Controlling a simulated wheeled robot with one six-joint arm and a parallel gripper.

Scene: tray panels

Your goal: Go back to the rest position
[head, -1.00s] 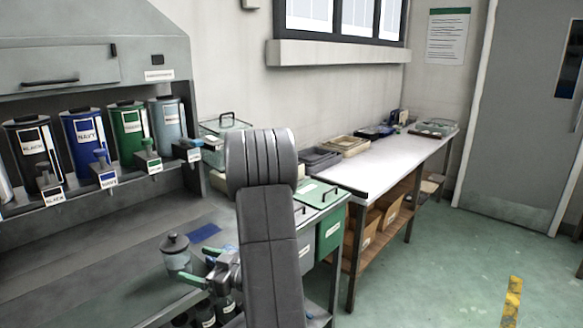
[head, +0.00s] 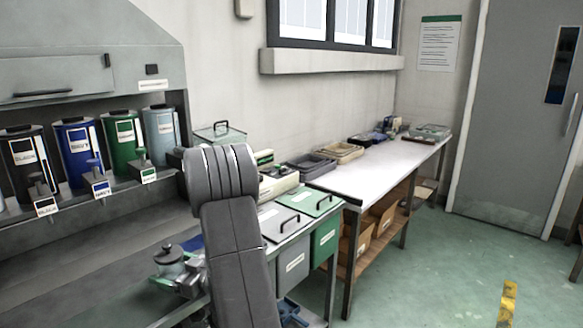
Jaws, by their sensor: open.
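My gripper (head: 168,268) shows low at the left in the head view, partly behind my dark arm link.
Canisters labelled black (head: 32,160) and navy (head: 80,150), a green one (head: 122,140) and a pale one (head: 161,133) stand on the left shelf. Grey (head: 292,262) and green (head: 325,240) bins stand right of my arm. A white-topped table (head: 375,170) runs along the wall.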

